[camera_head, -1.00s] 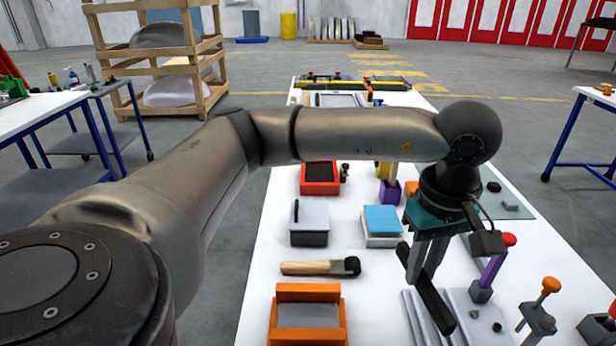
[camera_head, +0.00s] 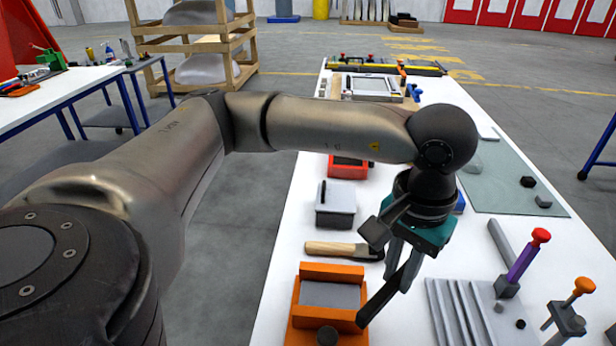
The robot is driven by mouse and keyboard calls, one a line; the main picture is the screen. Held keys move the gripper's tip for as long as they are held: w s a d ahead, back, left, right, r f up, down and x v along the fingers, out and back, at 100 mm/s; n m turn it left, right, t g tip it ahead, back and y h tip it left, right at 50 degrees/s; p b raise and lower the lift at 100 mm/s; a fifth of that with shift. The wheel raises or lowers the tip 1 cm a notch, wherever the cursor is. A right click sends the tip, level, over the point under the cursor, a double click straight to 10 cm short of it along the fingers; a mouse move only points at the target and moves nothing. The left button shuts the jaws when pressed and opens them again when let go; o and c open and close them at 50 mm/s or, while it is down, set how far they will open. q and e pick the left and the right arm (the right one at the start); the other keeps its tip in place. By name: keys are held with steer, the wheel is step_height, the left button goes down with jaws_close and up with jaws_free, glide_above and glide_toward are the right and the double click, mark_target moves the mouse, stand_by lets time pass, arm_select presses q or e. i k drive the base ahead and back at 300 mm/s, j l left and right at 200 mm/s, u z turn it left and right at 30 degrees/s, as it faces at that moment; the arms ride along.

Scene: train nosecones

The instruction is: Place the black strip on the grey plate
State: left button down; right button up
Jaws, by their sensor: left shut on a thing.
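My left gripper (camera_head: 403,270) is shut on the black strip (camera_head: 378,298). The strip is long and thin and hangs tilted, its lower end towards the bottom left. In the picture it lies between an orange holder (camera_head: 300,326) with a flat grey plate (camera_head: 330,294) in it and a ribbed grey plate (camera_head: 488,318) on the table. The strip's lower end overlaps the orange holder's right edge; I cannot tell its height above the table. I cannot tell which grey piece the task names. My right gripper is not in view.
Purple-and-red (camera_head: 522,258) and orange-topped (camera_head: 568,312) upright tools stand at the right.

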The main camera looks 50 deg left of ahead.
mark_target(330, 298)
steer(key=u, duration=1.45)
steer(key=l+u, duration=0.2)
steer(key=l, duration=0.25)
steer(key=k+l+u, duration=0.15)
steer(key=l, duration=0.35)
steer(key=l+u, duration=0.2)
steer(key=l, duration=0.25)
